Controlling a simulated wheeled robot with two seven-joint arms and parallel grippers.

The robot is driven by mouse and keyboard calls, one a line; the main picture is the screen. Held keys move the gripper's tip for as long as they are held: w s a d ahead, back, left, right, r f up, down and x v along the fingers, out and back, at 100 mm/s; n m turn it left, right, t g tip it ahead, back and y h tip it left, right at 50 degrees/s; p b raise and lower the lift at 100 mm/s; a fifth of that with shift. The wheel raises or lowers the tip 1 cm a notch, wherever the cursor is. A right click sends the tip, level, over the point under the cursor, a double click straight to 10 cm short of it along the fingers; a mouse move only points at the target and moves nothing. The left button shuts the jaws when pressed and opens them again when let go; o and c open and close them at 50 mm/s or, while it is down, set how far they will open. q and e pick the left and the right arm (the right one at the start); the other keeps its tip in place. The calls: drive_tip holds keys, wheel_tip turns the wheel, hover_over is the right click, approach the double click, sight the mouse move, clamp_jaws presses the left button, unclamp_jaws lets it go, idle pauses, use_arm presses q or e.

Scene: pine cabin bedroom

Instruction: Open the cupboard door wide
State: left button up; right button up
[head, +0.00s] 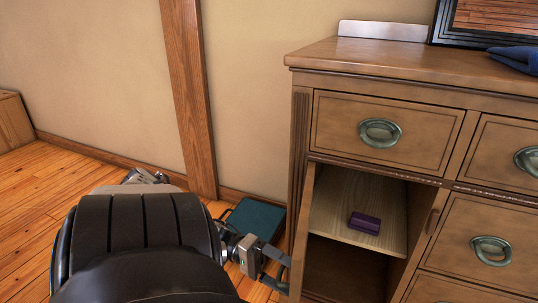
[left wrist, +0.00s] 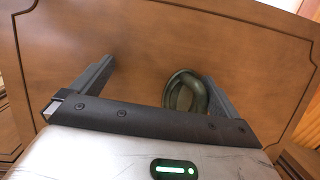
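The wooden dresser (head: 390,60) has its lower left cupboard open, and the shelf (head: 340,205) inside shows. The cupboard door (left wrist: 130,40) swings out at the left side of the opening; the head view shows it almost edge-on. Its outer face fills the left wrist view, with a greenish oval ring handle (left wrist: 184,92). My left gripper (head: 280,267) is at the door's outer face. Its fingers are apart, with the handle between them, closer to the right finger in the left wrist view. Whether a finger touches the handle cannot be told. My right gripper is out of view.
A purple box (head: 365,223) lies on the cupboard shelf. Drawers with oval handles (head: 380,132) sit above and to the right. A teal box (head: 254,219) stands on the floor by the wall, behind my left gripper. Open wooden floor (head: 40,215) lies to the left.

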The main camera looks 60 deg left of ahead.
use_arm(q)
drive_tip(key=s+d+r+h, duration=0.1)
drive_tip(key=r, duration=0.1)
drive_tip(key=s+d+r+m+g+h+p, duration=0.1)
drive_tip(key=s+d+r, duration=0.1)
drive_tip(key=r, duration=0.1)
drive_tip(key=s+d+r+m+h+p, duration=0.1)
drive_tip(key=s+d+r+h, duration=0.1)
drive_tip(key=r, duration=0.1)
drive_tip(key=shift+g, duration=0.3)
drive_tip(key=c, duration=1.3)
drive_tip(key=s+d, duration=0.1)
drive_tip(key=d+p, duration=0.1)
drive_tip(key=d, duration=0.1)
drive_tip(key=shift+s+r, duration=0.15)
drive_tip(key=shift+s, duration=0.25)
drive_tip(key=shift+c, duration=0.2)
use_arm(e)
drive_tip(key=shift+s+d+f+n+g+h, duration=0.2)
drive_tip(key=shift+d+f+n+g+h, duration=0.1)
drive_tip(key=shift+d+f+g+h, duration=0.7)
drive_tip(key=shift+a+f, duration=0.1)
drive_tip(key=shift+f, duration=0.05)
